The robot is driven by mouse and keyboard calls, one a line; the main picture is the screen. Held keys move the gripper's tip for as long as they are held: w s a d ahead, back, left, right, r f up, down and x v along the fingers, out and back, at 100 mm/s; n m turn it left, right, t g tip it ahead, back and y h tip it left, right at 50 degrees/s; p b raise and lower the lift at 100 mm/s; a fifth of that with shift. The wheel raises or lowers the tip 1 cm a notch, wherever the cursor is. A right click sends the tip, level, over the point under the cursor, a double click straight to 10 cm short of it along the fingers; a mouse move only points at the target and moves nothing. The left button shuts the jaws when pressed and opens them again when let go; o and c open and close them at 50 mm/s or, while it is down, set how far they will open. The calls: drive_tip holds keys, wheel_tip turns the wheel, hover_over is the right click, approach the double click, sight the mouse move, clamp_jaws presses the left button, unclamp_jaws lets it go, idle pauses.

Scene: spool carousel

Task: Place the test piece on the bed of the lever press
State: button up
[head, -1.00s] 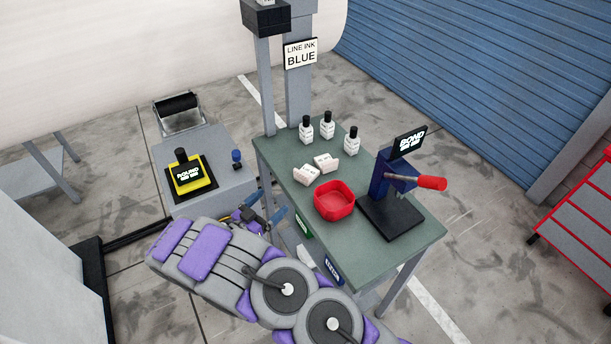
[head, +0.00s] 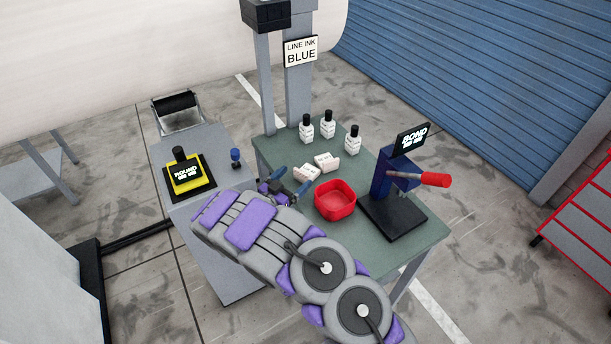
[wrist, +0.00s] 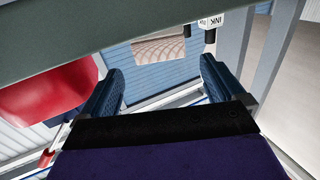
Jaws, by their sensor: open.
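The lever press (head: 380,184) stands at the right of the green table, with a black bed (head: 397,217), a red-gripped lever and a "BOND" sign. Two small whitish pieces lie near the middle of the table, a nearer one (head: 305,174) and a farther one (head: 327,162); I cannot tell which is the test piece. My gripper (head: 291,181) is open and empty at the table's left side, just left of the nearer piece. In the wrist view its two blue fingers (wrist: 162,85) are spread apart with nothing between them.
A red tray (head: 334,208) sits between the whitish pieces and the press; it also shows in the wrist view (wrist: 45,92). Several bottles (head: 328,124) stand at the back of the green table (head: 265,153). A grey stand with a yellow "ROUND" pad (head: 186,186) is left.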

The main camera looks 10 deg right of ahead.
sight(300, 173)
drive_tip(key=shift+w+d+f+b, duration=0.25)
drive_tip(key=shift+w+d+b, duration=0.05)
drive_tip(key=shift+w+d, duration=0.3)
drive_tip(key=shift+w+d+f+b, duration=0.2)
drive_tip(key=shift+w+d+b, duration=0.1)
drive_tip(key=shift+w+d, duration=0.3)
drive_tip(key=shift+w+d+r, duration=0.15)
drive_tip(key=shift+w+d, duration=0.25)
drive_tip(key=shift+d, duration=0.05)
